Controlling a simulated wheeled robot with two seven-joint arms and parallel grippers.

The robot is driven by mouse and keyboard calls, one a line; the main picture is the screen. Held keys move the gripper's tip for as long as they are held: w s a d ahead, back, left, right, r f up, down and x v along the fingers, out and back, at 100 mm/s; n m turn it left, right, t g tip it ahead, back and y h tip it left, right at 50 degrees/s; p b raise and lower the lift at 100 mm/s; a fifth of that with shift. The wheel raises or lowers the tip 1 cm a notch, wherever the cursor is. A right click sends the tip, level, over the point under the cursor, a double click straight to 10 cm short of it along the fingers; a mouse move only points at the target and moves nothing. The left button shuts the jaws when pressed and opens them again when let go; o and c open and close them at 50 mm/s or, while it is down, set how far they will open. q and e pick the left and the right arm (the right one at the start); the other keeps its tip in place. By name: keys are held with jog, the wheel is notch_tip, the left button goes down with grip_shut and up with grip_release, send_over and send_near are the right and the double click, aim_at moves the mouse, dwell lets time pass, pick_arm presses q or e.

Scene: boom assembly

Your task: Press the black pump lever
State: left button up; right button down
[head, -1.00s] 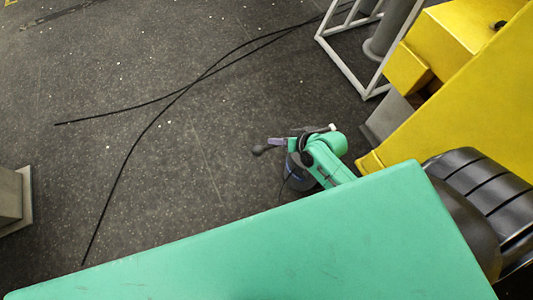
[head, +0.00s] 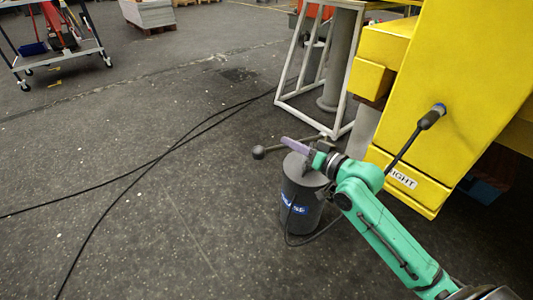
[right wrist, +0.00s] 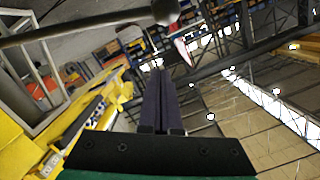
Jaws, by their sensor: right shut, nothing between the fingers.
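The pump is a dark grey cylinder (head: 298,212) with a blue label, standing on the floor in the head view. A dark lever with a ball-shaped end (head: 259,153) lies across above its top. The lever also shows in the right wrist view, with its rod from the left and its ball end (right wrist: 165,11) beyond the fingertips. My right gripper (head: 286,141), with purple fingers, is beside the lever above the pump. It is shut and empty; I cannot tell whether it touches the lever. My left gripper is out of view.
A yellow machine (head: 455,60) with a black-handled rod (head: 430,118) stands at the right. A white frame (head: 290,85) is behind the pump. Black cables (head: 150,160) cross the floor at left. A cart (head: 65,60) stands far left. The left floor is mostly clear.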

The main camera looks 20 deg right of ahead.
jog(key=b, duration=0.1)
send_over(265, 151)
jog(key=w+d, duration=0.1)
jog(key=w, duration=0.2)
jog(key=f, duration=0.1)
jog(key=shift+s+a+f+b, duration=0.1)
jog(key=shift+s+f+b, duration=0.2)
jog(key=shift+f, duration=0.35)
jog(key=shift+s+a+f+b, duration=0.1)
jog(key=shift+s+f, duration=0.3)
jog(key=shift+f, duration=0.2)
jog(key=shift+s+a+f, duration=0.15)
jog(key=shift+s+f, duration=0.2)
jog(key=shift+s, duration=0.1)
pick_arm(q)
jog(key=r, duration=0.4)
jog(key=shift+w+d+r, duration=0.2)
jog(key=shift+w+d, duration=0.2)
pick_arm(e)
jog(key=shift+f, duration=0.15)
